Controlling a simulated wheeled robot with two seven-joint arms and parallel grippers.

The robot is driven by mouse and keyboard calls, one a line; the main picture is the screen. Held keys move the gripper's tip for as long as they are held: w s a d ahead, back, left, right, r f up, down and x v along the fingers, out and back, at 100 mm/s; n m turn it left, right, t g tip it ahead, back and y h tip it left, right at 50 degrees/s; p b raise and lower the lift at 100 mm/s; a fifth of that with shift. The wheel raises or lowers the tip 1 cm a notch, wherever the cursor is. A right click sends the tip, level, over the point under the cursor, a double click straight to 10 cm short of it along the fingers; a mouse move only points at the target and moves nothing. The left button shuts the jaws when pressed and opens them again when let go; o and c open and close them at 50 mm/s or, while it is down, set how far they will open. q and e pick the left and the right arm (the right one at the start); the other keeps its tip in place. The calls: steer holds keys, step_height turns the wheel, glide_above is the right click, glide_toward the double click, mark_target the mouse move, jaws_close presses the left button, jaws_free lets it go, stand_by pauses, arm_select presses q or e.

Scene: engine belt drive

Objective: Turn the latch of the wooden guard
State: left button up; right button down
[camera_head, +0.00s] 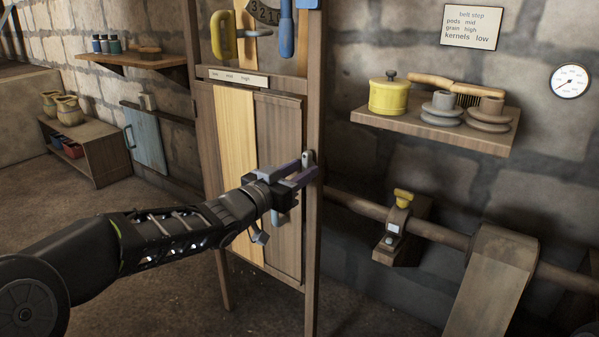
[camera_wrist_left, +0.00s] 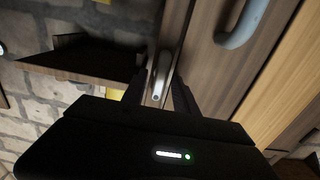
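The wooden guard (camera_head: 236,140) is an upright panel of light and dark boards in a wooden frame. Its latch (camera_head: 308,158) is a small grey metal piece on the right post, and it stands lengthwise in the left wrist view (camera_wrist_left: 161,78). My left gripper (camera_head: 301,171) is at the latch, with its two fingers apart. In the left wrist view the fingers (camera_wrist_left: 159,88) lie on either side of the latch, and I cannot make out firm contact. A grey-blue handle (camera_wrist_left: 244,22) is on the guard's boards, partly hidden behind my gripper in the head view. My right gripper is not in view.
A wall shelf (camera_head: 400,127) with a yellow pot (camera_head: 388,97) and grey pulleys (camera_head: 442,108) is right of the guard. Below it runs a shaft (camera_head: 440,235) with a bearing block (camera_head: 396,226). Tools hang above the guard. The floor at front left is clear.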

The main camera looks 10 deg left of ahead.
arm_select(q)
jaws_close()
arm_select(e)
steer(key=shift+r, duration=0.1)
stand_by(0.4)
